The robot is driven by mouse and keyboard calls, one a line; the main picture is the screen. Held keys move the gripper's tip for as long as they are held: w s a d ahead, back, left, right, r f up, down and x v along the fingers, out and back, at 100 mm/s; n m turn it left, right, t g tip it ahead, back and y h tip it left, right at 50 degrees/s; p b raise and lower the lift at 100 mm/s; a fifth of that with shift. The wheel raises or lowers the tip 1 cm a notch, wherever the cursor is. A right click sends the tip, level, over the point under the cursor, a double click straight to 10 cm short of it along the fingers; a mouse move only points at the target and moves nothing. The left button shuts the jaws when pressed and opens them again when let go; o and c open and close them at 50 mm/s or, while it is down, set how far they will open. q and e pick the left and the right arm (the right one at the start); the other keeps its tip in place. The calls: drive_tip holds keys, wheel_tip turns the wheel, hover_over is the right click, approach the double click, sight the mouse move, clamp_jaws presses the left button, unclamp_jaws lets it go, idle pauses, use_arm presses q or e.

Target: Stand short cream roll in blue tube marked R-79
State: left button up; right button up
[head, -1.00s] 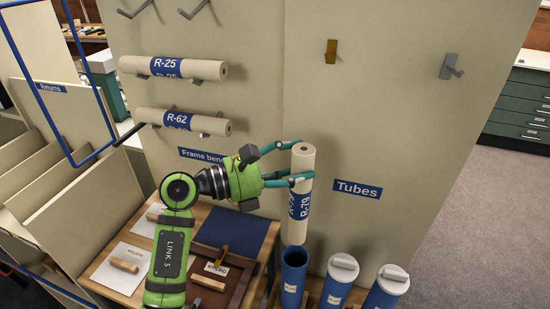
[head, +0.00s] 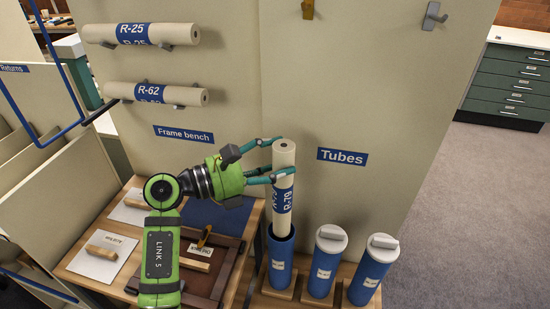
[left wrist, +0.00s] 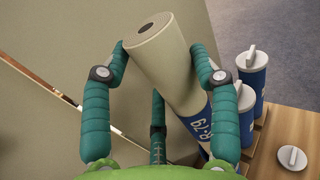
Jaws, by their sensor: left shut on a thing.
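The short cream roll (head: 284,160) has a blue band reading R-79 and stands nearly upright. My left gripper (head: 285,157) is shut around its upper part, and its fingers also flank the roll (left wrist: 167,52) in the left wrist view. The open blue tube (head: 280,262) is directly below. The roll's lower end is inside the tube's mouth, with the band just above the rim; how deep it reaches is hidden. The tube's small white label is too small to read. My right gripper is not in view.
Two blue tubes with white lids (head: 325,265) (head: 372,270) stand close on the right. A loose lid (left wrist: 291,158) lies on the wood surface. Rolls R-25 (head: 180,34) and R-62 (head: 120,93) hang on the panel. The frame bench (head: 85,265) is left.

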sight(274, 214)
use_arm(q)
wheel_tip(274, 214, down, 16)
drive_tip(key=b, duration=1.4)
drive_tip(key=shift+f+b, duration=0.25)
drive_tip(key=shift+b, duration=0.05)
drive_tip(key=o, duration=1.4)
drive_tip(key=shift+a, duration=0.1)
drive_tip(key=v, duration=1.2)
drive_tip(key=shift+s, duration=0.1)
